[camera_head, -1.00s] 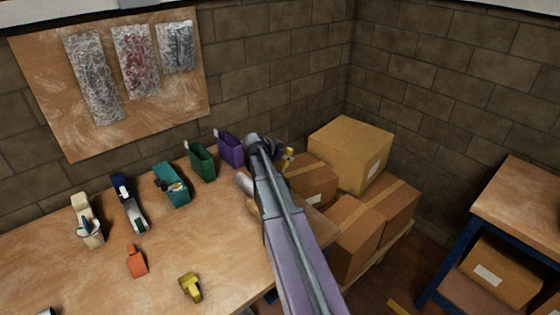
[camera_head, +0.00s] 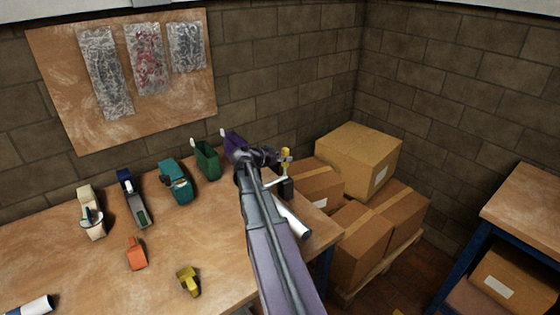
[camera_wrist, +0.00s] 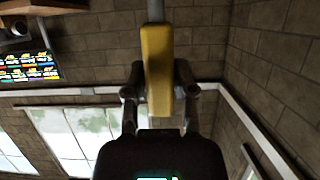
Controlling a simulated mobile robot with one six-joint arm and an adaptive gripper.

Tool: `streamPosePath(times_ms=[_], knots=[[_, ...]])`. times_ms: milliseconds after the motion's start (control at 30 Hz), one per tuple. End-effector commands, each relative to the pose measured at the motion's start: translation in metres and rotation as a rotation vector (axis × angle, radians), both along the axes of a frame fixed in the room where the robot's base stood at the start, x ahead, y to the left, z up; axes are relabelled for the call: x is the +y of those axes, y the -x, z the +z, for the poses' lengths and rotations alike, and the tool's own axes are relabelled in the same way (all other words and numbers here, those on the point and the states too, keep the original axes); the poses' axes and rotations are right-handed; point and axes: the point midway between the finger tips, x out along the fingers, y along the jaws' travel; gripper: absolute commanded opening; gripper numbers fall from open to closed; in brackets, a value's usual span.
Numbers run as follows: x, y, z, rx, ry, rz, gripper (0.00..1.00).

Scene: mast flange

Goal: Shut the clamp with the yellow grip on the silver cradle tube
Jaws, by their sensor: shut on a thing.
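The yellow grip (camera_head: 286,158) shows at the tip of my arm in the head view. In the wrist view the yellow grip (camera_wrist: 157,70) stands between the two fingers of my gripper (camera_wrist: 159,82), which are shut on it. My gripper also shows in the head view (camera_head: 272,158). A dark clamp body (camera_head: 287,188) sits below the grip. I cannot tell whether the clamp is closed on the tube.
The wooden bench (camera_head: 75,260) holds an orange piece (camera_head: 136,253), a yellow piece (camera_head: 188,281), and teal (camera_head: 175,181), green (camera_head: 207,160) and purple (camera_head: 234,145) holders. Cardboard boxes (camera_head: 358,155) stand beyond its right edge. A wall board (camera_head: 65,95) hangs behind.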

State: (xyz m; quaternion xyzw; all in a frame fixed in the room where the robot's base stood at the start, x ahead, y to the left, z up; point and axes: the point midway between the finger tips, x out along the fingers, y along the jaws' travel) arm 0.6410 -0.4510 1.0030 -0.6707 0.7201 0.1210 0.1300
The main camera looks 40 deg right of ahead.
Motion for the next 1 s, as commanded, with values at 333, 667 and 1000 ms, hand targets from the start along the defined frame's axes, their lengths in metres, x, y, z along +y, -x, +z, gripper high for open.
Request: streamPosePath(times_ms=[333, 667, 1000], knots=[[-0.008, 0.004, 0.001, -0.003, 0.006, -0.006, 0.0], [-0.012, 0.006, 0.001, -0.001, 0.006, -0.012, 0.69], [-0.012, 0.007, 0.001, 0.0, 0.006, -0.015, 0.69]])
